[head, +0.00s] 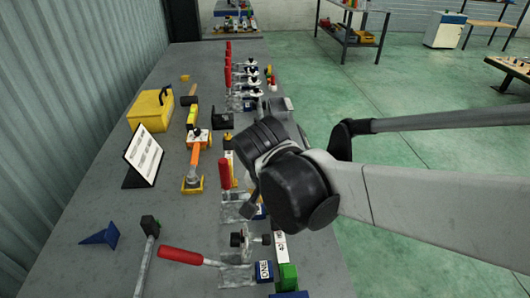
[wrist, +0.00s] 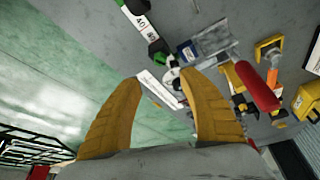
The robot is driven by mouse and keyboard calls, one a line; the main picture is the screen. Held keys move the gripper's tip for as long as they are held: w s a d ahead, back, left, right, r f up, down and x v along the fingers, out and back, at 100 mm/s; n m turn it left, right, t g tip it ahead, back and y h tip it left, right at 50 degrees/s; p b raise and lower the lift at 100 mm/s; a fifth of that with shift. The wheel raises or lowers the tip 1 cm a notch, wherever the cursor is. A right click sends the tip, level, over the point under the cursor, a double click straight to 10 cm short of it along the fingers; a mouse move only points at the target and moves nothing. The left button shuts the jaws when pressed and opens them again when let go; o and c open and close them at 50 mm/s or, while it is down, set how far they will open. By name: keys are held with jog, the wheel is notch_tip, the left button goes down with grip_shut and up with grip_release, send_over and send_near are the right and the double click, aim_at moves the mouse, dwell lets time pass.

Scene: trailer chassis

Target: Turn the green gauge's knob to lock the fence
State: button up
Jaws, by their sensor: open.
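A green block (head: 287,277), which looks like the green gauge, sits at the near right edge of the bench beside a white strip with numbers. In the wrist view a small green part (wrist: 157,47) shows between two white scale strips (wrist: 140,20). A dark round knob (head: 237,240) stands near the green block; I cannot tell if it belongs to the gauge. My gripper is open with its yellow fingers (wrist: 160,88) spread. A small black-and-white part (wrist: 172,75) shows beyond and between the fingertips, apart from them. In the head view my arm hides the fingers.
Red-handled clamps (head: 180,256) line the bench's (head: 85,265) right side; one red handle (wrist: 257,88) is close to the right finger. A hammer (head: 146,250), blue wedge (head: 101,236), sign (head: 144,155) and yellow toolbox (head: 150,110) are on the left.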

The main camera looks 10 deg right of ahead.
jog(key=shift+o, duration=0.2)
jog(key=w+d+n+g+y+p, duration=0.2)
jog(key=w+n+g+p, duration=0.25)
jog(key=n, duration=0.45)
jog(key=shift+t, duration=0.25)
notch_tip(320, 180, down, 11)
jog(key=b, duration=0.4)
jog(key=shift+s+a+f, duration=0.1)
jog(key=shift+f, duration=0.1)
grip_shut()
